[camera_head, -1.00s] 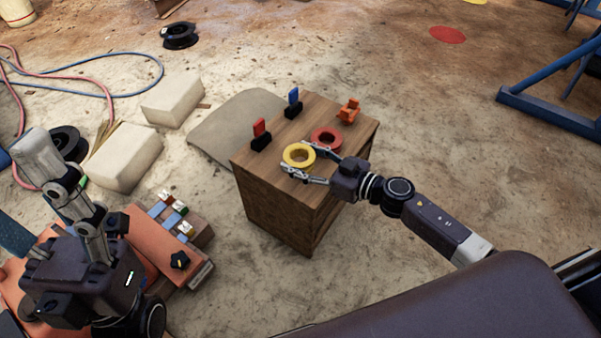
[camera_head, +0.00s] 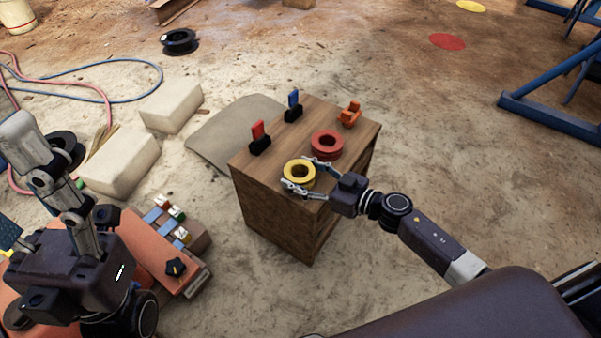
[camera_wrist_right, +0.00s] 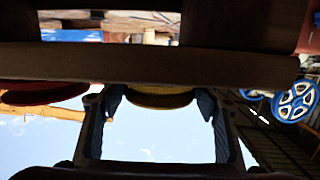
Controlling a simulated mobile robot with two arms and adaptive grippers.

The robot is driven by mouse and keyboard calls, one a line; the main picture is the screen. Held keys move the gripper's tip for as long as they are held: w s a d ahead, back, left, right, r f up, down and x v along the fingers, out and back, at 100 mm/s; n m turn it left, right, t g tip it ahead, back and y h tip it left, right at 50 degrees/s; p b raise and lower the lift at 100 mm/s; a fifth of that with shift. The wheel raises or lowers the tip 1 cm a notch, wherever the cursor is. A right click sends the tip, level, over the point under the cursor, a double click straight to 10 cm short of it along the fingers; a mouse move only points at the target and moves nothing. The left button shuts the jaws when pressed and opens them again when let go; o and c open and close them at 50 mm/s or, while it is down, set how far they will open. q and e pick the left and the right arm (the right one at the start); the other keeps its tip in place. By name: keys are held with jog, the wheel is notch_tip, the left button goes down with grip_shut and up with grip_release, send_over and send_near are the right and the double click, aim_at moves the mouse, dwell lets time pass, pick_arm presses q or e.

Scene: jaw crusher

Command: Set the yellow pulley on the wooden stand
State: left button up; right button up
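The yellow pulley (camera_head: 299,175) lies flat on top of the wooden stand (camera_head: 265,205), near its front edge. My right gripper (camera_head: 293,171) reaches in from the right, with one finger on each side of the pulley. In the right wrist view, the yellow pulley (camera_wrist_right: 160,98) shows between the two fingers, which stand slightly apart from its rim. The right gripper looks open around it. My left gripper (camera_head: 45,175) is at the left, away from the stand. It is seen from the side, so its opening cannot be told.
A red pulley (camera_head: 326,145) lies just behind the yellow one. An orange piece (camera_head: 349,114), a blue tab (camera_head: 293,105) and a red tab (camera_head: 258,138) stand along the far edges. Pale blocks (camera_head: 122,160) and an orange case (camera_head: 147,250) are at left.

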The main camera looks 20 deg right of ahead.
jog(key=o, duration=0.3)
jog(key=shift+r, duration=0.1)
